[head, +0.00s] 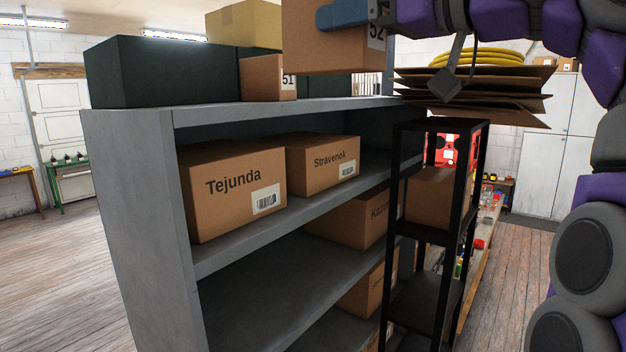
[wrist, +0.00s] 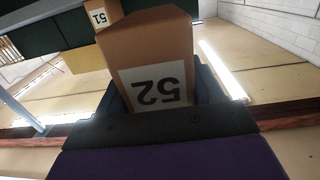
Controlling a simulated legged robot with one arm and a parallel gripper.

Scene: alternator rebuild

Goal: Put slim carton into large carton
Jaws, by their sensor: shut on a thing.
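My gripper (head: 345,14) is shut on a brown carton (head: 325,50) labelled 52, at the top of the head view. Its jaws also show in the wrist view (wrist: 158,98), on both sides of the carton (wrist: 150,45), whose 52 label appears upside down. The carton is held above the shelf's top board, in front of other boxes there. A brown carton labelled 51 (head: 268,78) stands on that board to its left. Cartons marked Tejunda (head: 220,205) and Stravenok (head: 325,165) sit on the level below. I cannot tell which is the large carton.
The grey shelf unit (head: 135,185) also bears dark green boxes (head: 150,72) and a yellowish box (head: 240,25) on top. A narrow black rack (head: 425,260) stands at its right end. Flat cardboard sheets and a yellow coil (head: 485,57) lie at upper right.

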